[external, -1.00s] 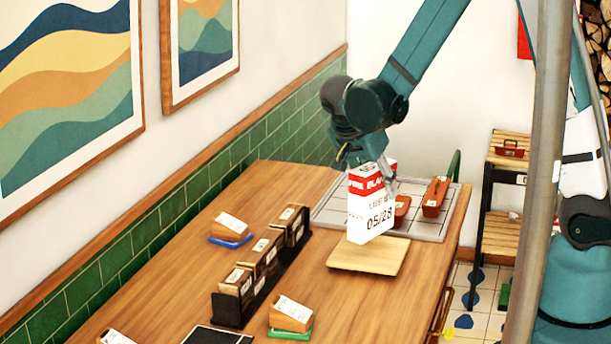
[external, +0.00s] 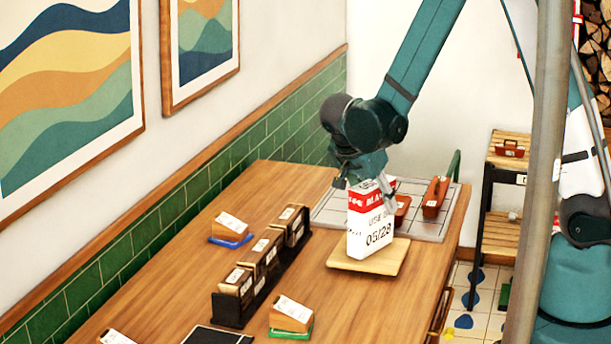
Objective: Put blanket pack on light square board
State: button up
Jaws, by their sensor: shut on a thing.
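The board is a thin pale wooden square lying on the table. The fingers are partly hidden behind the pack and the wrist.
A grey gridded mat (external: 332,213) behind the board holds red-brown blocks, one of them (external: 436,197) to the right. A dark rack (external: 229,312) with wooden card blocks stands left. A block on a green base (external: 290,316) lies in front. Bare table (external: 190,280) is at left.

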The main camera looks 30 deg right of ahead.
aim_at(373, 183)
jog(key=shift+f, duration=0.2)
dwell(0.3)
jog(key=o, duration=1.2)
jog(key=shift+r, duration=0.2)
jog(key=shift+v, duration=6)
jog(key=shift+s+d+r, duration=0.1)
